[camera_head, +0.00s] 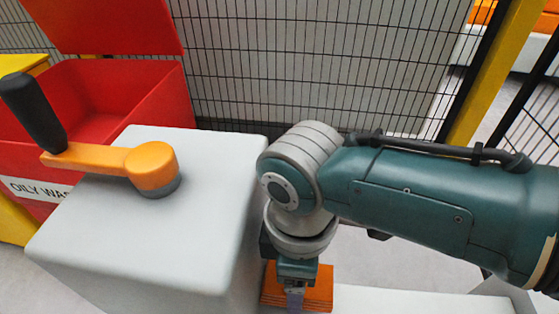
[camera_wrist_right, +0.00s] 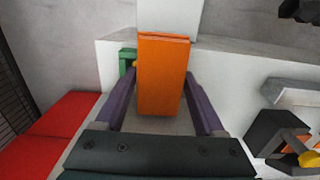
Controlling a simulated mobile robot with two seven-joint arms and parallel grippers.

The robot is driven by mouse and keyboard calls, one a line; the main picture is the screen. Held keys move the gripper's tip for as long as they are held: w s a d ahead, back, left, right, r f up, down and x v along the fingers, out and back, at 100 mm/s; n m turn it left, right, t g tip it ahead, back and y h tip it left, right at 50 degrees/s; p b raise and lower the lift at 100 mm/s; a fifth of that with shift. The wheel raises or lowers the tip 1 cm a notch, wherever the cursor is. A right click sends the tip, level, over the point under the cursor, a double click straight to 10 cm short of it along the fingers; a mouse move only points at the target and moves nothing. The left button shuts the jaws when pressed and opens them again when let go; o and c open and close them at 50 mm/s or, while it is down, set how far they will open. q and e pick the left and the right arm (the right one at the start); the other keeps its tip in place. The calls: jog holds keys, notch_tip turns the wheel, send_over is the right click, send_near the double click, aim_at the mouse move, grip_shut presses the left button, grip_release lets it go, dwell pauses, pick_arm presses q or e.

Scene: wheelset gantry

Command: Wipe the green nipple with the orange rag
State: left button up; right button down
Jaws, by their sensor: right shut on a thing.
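The orange rag (camera_head: 320,290) is a folded block at the bottom of the head view, partly hidden by my right gripper (camera_head: 294,290). In the right wrist view the rag (camera_wrist_right: 162,75) sits upright between the two purple fingers, and the gripper is shut on it. A green part (camera_wrist_right: 126,60) with a small yellow bit beside it shows just left of the rag, against a white surface. It looks like the green nipple, partly hidden by the rag and the left-hand finger. I cannot tell whether the rag touches it. My left gripper is not in view.
A white box (camera_head: 190,235) with an orange crank (camera_head: 100,158) and black handle stands left of my right arm. An open red bin (camera_head: 160,100) marked "OILY WAS" is behind it. A wire fence (camera_head: 310,60) closes the back. A dark bracket (camera_wrist_right: 280,135) lies right in the wrist view.

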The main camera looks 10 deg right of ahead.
aim_at(320, 281)
jog(key=shift+a+r, duration=0.1)
jog(key=shift+a, duration=0.05)
jog(key=shift+s+d+r+p, duration=0.1)
jog(key=shift+d+r+p, duration=0.05)
jog(key=shift+d+p, duration=0.35)
jog(key=shift+s+d+p, duration=0.25)
jog(key=shift+d+p, duration=0.4)
jog(key=shift+d, duration=0.5)
notch_tip(320, 281, up, 6)
jog(key=p, duration=0.6)
